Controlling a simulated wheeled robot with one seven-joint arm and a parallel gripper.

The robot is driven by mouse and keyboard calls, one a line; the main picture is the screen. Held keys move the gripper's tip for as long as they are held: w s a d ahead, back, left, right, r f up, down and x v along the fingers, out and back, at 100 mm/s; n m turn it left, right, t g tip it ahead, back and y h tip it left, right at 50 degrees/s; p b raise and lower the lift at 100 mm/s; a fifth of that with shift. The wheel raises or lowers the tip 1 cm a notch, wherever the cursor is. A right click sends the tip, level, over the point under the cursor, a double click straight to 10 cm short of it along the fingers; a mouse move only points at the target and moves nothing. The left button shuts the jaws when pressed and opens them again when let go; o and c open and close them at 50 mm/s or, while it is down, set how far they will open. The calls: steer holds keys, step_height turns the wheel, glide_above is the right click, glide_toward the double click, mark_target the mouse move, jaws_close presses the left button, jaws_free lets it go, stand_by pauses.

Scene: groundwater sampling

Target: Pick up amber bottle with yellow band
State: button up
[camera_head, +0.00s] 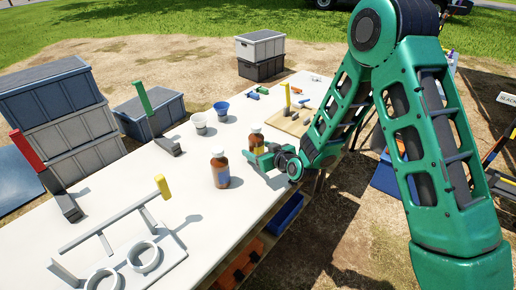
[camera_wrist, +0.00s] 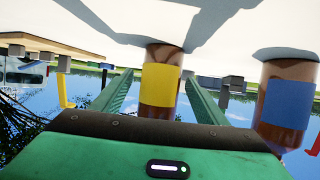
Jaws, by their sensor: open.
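The amber bottle with a yellow band (camera_head: 256,137) stands on the white table, partly hidden by my gripper (camera_head: 262,158) in the head view. In the wrist view, which is upside down, this bottle (camera_wrist: 161,88) appears between the two green fingers of my gripper (camera_wrist: 159,78). The fingers are open, with a gap on each side of the bottle in the picture. I cannot tell how deep the bottle sits between them. A second amber bottle with a blue band (camera_head: 220,170) stands nearer and to the left; it shows at the right in the wrist view (camera_wrist: 287,103).
White and blue cups (camera_head: 200,122) stand behind the bottles. A grey rack with rings (camera_head: 120,262) lies at the near left. Red- and green-topped stands (camera_head: 62,203) line the left edge. A wooden board (camera_head: 290,121) lies farther back. The table between rack and bottles is clear.

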steer(key=shift+w+a+f, duration=0.25)
steer(key=shift+w+a, duration=0.1)
steer(key=shift+w, duration=0.15)
steer(key=c, duration=1.2)
steer(key=shift+c, duration=1.1)
steer(key=shift+r, duration=0.1)
